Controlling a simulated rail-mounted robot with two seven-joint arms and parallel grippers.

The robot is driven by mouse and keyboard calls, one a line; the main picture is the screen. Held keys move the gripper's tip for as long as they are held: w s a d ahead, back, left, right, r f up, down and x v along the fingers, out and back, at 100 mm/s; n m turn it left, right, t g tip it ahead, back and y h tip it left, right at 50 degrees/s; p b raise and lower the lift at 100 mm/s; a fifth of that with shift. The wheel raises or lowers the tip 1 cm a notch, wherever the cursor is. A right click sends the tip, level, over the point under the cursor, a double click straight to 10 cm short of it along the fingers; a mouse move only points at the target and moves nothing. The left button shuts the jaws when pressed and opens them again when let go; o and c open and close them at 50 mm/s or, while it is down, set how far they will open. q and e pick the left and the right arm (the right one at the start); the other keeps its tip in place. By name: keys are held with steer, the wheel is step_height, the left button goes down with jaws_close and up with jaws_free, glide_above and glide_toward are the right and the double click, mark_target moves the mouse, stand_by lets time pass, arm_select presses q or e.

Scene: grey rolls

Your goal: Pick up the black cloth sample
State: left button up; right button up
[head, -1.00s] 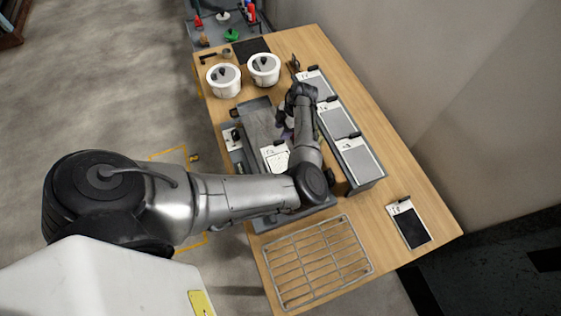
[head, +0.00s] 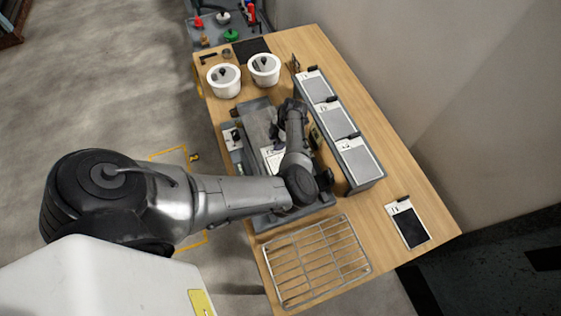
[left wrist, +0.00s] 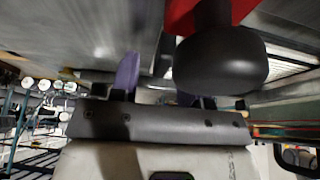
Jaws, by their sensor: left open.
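A card with a black cloth-like square (head: 411,228) and a white label strip lies on the table's right front part; I take it for the black cloth sample. My left arm reaches over the grey machine in the middle of the table, well away from that card. The left gripper is mostly hidden by the wrist in the head view. In the left wrist view the left gripper (left wrist: 157,78) shows two purple fingers apart, with no cloth visible between them. A rounded black knob (left wrist: 220,66) with red behind it is close to the fingers. My right gripper is not in view.
A rack (head: 363,170) of grey labelled samples stands right of the machine (head: 257,122). A wire grid (head: 316,262) lies at the front. Two white lidded pots (head: 224,82) (head: 264,70) and a black mat (head: 251,48) are at the back. Bare table surrounds the card.

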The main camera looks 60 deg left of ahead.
arm_select(q)
jaws_close()
steer(key=shift+r, duration=0.15)
stand_by(0.4)
